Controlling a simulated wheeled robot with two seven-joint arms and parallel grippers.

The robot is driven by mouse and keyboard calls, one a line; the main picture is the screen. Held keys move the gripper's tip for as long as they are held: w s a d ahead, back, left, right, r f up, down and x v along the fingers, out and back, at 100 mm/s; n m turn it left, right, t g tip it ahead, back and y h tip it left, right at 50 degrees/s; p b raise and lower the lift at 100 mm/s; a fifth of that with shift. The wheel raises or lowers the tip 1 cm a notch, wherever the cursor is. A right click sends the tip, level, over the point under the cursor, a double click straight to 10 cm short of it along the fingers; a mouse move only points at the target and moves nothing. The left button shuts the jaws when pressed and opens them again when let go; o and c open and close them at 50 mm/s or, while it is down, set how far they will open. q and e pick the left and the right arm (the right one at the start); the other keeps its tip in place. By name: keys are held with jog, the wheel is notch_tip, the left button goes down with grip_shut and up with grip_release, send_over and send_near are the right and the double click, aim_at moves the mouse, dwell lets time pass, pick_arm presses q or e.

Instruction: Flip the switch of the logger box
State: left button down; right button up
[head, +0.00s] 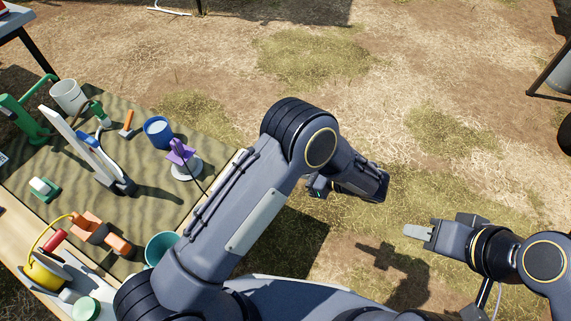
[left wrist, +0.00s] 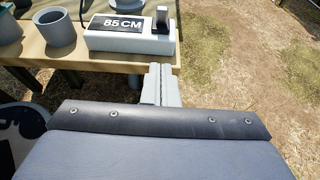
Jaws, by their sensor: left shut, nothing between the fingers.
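A white box labelled "85 CM" (left wrist: 118,43), which I take to be the logger box, sits near the table's edge in the left wrist view. An upright grey and black lever (left wrist: 161,18) stands at its right end, apparently the switch. My left gripper (left wrist: 160,84) is shut and empty, its fingertips just in front of the box's near right corner; I cannot tell whether they touch. I cannot pick out the box in the head view, where my left arm covers part of the table. My right gripper (head: 418,231) is over the ground, away from the table; its finger gap is not clear.
A grey cup (left wrist: 58,32) stands left of the box. In the head view the table (head: 150,215) holds a white panel (head: 75,140), a blue cup (head: 158,132), a purple piece on a white disc (head: 187,171) and a teal cup (head: 160,247). Open ground lies to the right.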

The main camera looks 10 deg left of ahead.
pick_arm(q)
jog(key=b+x, duration=0.1)
jog(key=x, duration=0.2)
jog(key=r+b+x, duration=0.1)
jog(key=x, duration=0.3)
jog(key=b+x, duration=0.1)
jog(key=x, duration=0.2)
jog(key=shift+w+a+r, duration=0.2)
jog(key=shift+a+r, duration=0.05)
jog(key=shift+a, duration=0.3)
jog(key=shift+w+a+r, duration=0.2)
jog(key=shift+a+r, duration=0.1)
jog(key=shift+a, duration=0.2)
